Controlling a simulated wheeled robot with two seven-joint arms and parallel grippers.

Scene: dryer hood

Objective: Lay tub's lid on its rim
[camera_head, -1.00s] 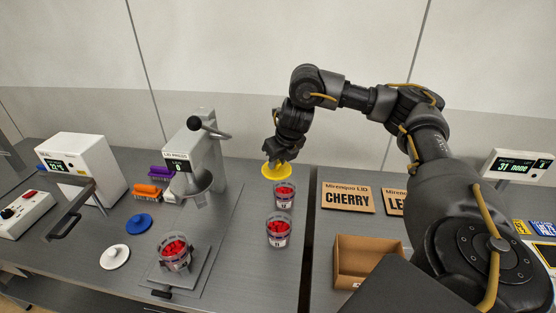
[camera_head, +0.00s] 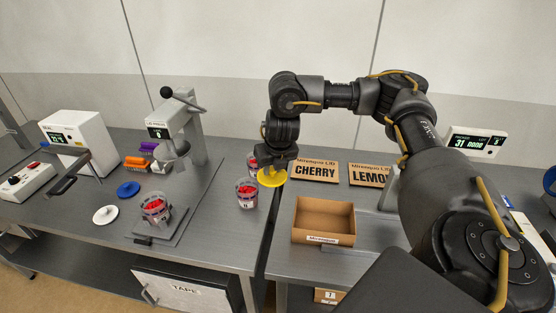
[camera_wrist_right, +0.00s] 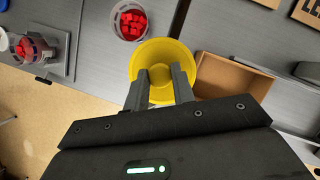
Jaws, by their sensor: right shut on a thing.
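My right gripper (camera_head: 273,165) is shut on a yellow lid (camera_head: 271,180) and holds it above the counter, right of two tubs. The lid also fills the space ahead of the fingers in the right wrist view (camera_wrist_right: 163,55). The nearer tub (camera_head: 246,196), clear with red pieces, is uncovered; it shows in the wrist view (camera_wrist_right: 130,22), apart from the lid. A farther tub (camera_head: 251,160) is partly hidden by my gripper. Another uncovered tub (camera_head: 155,211) of red pieces sits on the lid press plate. My left gripper is not in view.
A blue lid (camera_head: 128,189) and a white lid (camera_head: 105,215) lie left of the press (camera_head: 182,125). An open cardboard box (camera_head: 323,239) and the CHERRY sign (camera_head: 316,171) stand to the right. A gap separates the two counters.

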